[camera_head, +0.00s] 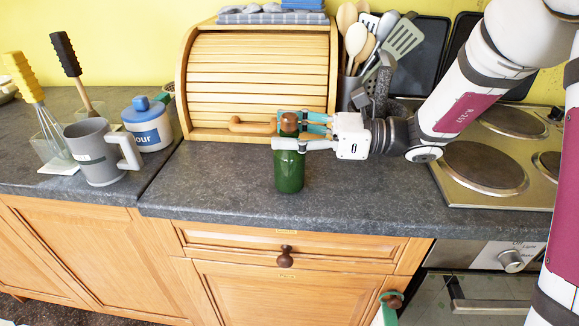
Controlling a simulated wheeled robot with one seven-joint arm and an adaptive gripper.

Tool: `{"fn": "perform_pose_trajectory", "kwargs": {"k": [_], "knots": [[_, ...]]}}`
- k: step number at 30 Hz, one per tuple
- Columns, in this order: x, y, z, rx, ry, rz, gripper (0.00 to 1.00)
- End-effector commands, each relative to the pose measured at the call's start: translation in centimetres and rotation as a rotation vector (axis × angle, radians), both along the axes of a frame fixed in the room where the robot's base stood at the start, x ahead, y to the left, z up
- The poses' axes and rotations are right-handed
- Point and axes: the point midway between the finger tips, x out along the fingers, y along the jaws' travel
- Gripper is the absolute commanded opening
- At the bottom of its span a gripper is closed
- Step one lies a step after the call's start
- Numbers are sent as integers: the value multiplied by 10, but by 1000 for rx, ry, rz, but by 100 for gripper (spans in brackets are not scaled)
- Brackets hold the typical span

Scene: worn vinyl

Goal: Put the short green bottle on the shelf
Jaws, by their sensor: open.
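The short green bottle (289,174) stands upright on the dark grey countertop, in front of the wooden bread box. It has a brown top. My gripper (282,131) reaches in from the right at the height of the bottle's neck. Its fingers are open, one on the near side and one on the far side of the neck. I cannot tell whether either finger touches the bottle. The near finger hides part of the neck. I cannot make out a shelf for certain in this view.
A wooden roll-top bread box (258,75) stands behind the bottle. A utensil holder (349,92) is beside it. A grey mug (97,152) and a flour jar (148,124) stand left. The stove (490,165) is at right. Counter left of the bottle is clear.

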Motion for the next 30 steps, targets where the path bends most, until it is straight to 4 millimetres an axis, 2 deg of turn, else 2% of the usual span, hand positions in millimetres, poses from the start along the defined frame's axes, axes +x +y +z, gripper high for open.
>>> {"fn": "perform_pose_trajectory", "kwargs": {"k": [3, 10, 23, 30], "knots": [[0, 0, 0, 0, 0, 0, 51], [0, 0, 0, 0, 0, 0, 0], [-1, 0, 1, -1, 2, 1, 0], [-1, 0, 16, 1, -2, 1, 0]]}}
